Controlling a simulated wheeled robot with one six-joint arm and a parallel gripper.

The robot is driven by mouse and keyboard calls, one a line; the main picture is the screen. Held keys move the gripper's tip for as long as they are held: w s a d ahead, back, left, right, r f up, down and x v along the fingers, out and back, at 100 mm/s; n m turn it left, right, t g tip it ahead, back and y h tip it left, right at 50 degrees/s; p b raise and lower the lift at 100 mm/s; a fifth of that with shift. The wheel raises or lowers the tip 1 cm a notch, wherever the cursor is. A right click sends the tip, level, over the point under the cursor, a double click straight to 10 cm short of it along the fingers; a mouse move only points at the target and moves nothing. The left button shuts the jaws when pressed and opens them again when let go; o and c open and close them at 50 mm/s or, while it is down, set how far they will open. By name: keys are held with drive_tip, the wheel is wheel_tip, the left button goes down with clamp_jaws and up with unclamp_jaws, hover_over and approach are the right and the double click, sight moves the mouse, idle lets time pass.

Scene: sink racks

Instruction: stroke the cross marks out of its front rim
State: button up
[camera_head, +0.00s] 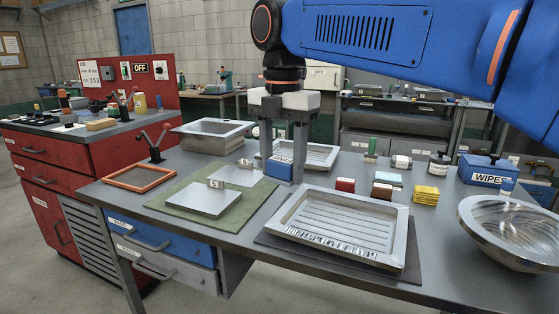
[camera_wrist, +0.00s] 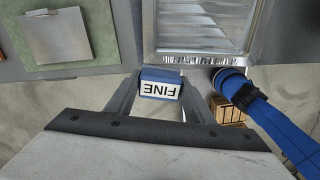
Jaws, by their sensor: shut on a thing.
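A metal tray (camera_head: 283,217) with a ribbed floor lies on a dark mat (camera_head: 412,272) at the front of the bench. Dark scratch-like marks run along its front rim (camera_head: 322,245); in the wrist view they show on the rim (camera_wrist: 195,58) too. My gripper (camera_head: 280,176) is shut on a blue block (camera_head: 279,174). In the head view it appears behind the tray's far left corner. In the wrist view the block (camera_wrist: 160,75) carries a white label reading FINE and appears below the marked rim's left end. The block looks raised; its exact height is unclear.
A green mat (camera_head: 160,202) with metal plates lies left of the tray. Red (camera_head: 345,185), brown (camera_head: 382,192) and yellow (camera_head: 426,194) blocks stand behind it. A metal bowl (camera_head: 520,228) sits at right. A blue wipes box (camera_head: 487,170) and an orange frame (camera_head: 140,177) are also present.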

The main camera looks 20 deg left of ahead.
sight(284, 183)
drive_tip(key=shift+d+r+n, duration=0.1)
drive_tip(key=shift+r+n, duration=0.25)
drive_tip(key=shift+n, duration=0.15)
drive_tip(key=shift+d+f, duration=0.1)
drive_tip(key=shift+f, duration=2.35)
